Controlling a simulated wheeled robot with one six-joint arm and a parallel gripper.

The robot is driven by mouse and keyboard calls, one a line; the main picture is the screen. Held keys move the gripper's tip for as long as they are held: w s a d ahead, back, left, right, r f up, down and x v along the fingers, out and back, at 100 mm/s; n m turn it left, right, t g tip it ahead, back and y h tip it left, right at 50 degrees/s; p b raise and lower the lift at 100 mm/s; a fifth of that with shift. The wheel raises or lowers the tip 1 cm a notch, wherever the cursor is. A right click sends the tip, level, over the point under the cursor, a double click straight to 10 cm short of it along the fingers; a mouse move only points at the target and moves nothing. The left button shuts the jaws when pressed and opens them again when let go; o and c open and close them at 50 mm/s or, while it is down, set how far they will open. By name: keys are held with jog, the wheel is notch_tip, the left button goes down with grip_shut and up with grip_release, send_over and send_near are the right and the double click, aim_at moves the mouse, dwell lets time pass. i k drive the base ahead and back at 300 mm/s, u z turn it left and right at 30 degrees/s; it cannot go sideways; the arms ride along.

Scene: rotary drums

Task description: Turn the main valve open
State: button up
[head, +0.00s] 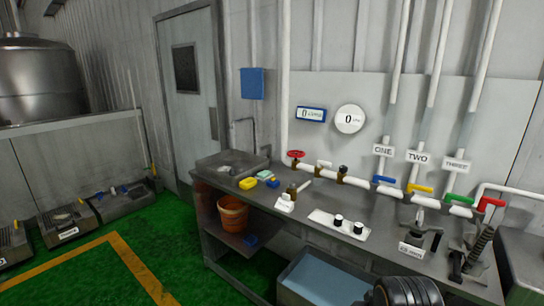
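A red round handwheel (295,155) sits at the left end of the white horizontal pipe (361,182), above the back of the metal counter. It looks like the main valve, but I see no readable label on it, and how far it is turned cannot be told. Along the same pipe to the right are lever handles: blue (385,180), yellow (420,188), green (459,198) and red (490,203). A black rounded part at the bottom edge seems to be of my own arm. No gripper fingers can be made out.
The counter (330,200) holds a sink (228,165), a yellow sponge (248,183), a white plate with two dark-topped items (342,222), and dark equipment at right. A blue bin (325,280) stands below in front.

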aim_at(295, 154)
jog(key=u, duration=0.75)
jog(key=i, duration=0.8)
jog(key=u, duration=0.95)
jog(key=i, duration=1)
jog(key=z, duration=0.55)
jog(key=i, duration=1.25)
jog(key=z, duration=0.95)
